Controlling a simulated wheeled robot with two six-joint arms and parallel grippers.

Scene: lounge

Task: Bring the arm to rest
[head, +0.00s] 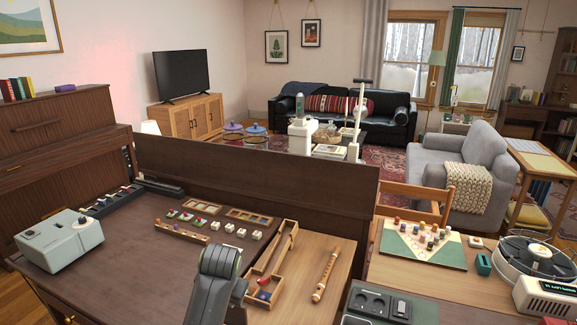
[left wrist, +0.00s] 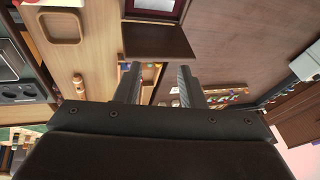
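A dark grey link of my arm (head: 217,284) rises from the bottom edge in the head view, in front of the brown desk (head: 140,235). No gripper fingers can be made out there. In the left wrist view the two fingers of my left gripper (left wrist: 158,68) stand apart with a gap between them. Nothing is held between them. A wooden surface and several small items show beyond the fingers, not touching them as far as I can tell. My right gripper is not in view.
On the desk are a grey-green machine (head: 60,242), several small blocks, a wooden tray (head: 262,275) and a wooden recorder (head: 326,274). To the right are a game board (head: 408,246), a turntable (head: 535,258) and a chair (head: 415,195). The desk's front middle-left is clear.

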